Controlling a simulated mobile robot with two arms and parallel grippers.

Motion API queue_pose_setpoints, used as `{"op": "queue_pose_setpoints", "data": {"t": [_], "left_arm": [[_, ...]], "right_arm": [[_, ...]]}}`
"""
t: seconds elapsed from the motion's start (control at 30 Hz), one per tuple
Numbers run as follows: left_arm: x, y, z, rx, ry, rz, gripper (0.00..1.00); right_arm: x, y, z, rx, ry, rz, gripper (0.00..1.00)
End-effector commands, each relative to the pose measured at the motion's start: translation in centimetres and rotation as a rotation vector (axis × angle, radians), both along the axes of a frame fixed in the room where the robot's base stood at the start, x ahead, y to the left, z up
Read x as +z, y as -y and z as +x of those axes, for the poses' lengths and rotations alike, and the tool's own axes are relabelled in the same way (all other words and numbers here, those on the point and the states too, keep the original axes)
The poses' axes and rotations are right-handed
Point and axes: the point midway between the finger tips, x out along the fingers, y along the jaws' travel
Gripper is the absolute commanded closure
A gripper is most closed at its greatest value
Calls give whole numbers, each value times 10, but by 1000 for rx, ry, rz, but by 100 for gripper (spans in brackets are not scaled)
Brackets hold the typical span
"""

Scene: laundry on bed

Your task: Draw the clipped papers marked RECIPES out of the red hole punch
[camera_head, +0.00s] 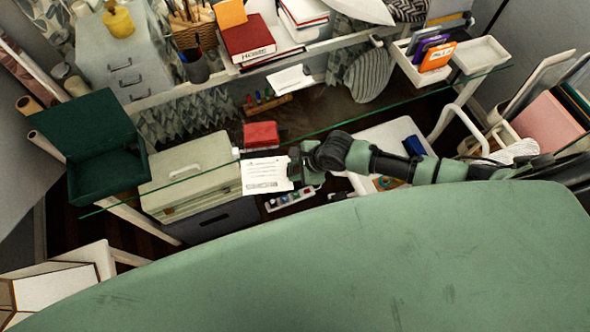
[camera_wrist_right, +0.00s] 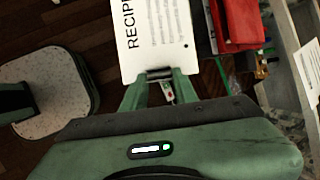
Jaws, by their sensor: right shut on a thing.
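The white papers marked RECIPES (camera_wrist_right: 155,35) are held by their near edge, at a metal clip, in my right gripper (camera_wrist_right: 158,82). In the head view the papers (camera_head: 264,177) show at the left of my right gripper (camera_head: 296,166), above the glass desk. The gripper is shut on them. The red hole punch (camera_head: 261,134) stands behind the papers. My left gripper is not in view.
A cream box (camera_head: 190,180) and a dark green open box (camera_head: 101,150) stand to the left. A power strip (camera_head: 289,198) lies below the gripper. A white tray (camera_head: 385,145) is to the right. Books and trays line the back shelf.

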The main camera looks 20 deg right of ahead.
Motion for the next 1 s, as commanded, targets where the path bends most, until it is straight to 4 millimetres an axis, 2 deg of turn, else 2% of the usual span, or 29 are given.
{"op": "queue_pose_setpoints", "data": {"t": [0.5,1.0], "left_arm": [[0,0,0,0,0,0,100],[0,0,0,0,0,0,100]], "right_arm": [[39,0,-1,1,0,0,100],[43,0,-1,0,-1,-1,100]]}}
